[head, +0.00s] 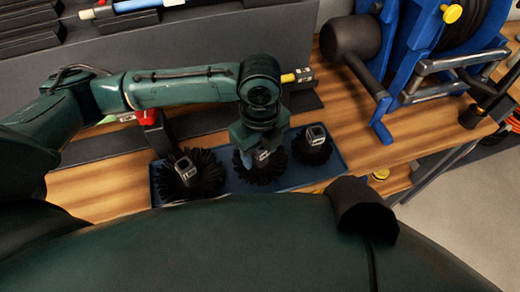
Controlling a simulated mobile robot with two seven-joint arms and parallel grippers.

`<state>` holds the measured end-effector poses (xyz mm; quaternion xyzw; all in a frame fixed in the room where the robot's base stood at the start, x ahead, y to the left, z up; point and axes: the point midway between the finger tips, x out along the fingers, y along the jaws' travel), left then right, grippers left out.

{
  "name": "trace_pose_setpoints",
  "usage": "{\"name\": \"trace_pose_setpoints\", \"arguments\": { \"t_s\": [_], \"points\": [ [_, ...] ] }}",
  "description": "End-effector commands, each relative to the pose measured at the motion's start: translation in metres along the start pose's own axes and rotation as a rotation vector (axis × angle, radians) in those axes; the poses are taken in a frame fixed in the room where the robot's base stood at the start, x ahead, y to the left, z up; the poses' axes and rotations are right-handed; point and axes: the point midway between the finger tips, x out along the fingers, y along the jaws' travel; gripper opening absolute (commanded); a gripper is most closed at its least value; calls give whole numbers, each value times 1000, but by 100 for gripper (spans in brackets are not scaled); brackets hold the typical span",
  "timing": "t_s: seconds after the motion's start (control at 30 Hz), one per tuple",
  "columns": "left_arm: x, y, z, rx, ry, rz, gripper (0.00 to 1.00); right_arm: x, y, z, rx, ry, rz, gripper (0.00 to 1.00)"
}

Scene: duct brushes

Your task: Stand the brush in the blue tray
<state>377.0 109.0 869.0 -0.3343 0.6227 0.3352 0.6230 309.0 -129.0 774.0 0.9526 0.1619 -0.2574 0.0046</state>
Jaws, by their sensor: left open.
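The blue tray (224,186) lies on the wooden workbench. Three black round brushes with grey metal fittings are in it: a left brush (205,172), a middle brush (262,175) and a right brush (312,152). All three appear to stand with their fittings pointing up. My left gripper (262,154) points down at the fitting of the middle brush and is open. It hides part of that brush, and I cannot tell whether the fingers touch the fitting. My right gripper is not in view.
A blue reel stand (392,75) with a black hose and a dark cylinder (350,38) stand at the right. Bare bench wood (350,125) shows right of the tray. My own dark green body fills the bottom.

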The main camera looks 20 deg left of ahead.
Motion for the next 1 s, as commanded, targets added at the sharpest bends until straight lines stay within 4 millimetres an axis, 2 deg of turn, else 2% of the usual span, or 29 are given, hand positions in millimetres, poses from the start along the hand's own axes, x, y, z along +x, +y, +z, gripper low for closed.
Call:
{"name": "trace_pose_setpoints", "arguments": {
  "t_s": [0.3, 0.5, 0.7, 1.0],
  "points": [
    [-67, -1, 0, 1, -2, -7, 51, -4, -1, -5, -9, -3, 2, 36],
    [-101, -1, 0, 0, -1, -4, 51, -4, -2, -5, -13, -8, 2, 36],
    [-114, 0, 0, 1, 0, -1, 51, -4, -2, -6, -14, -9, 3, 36],
    [-115, 0, 0, 0, 1, -1, 51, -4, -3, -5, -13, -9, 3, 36]
  ]
}}
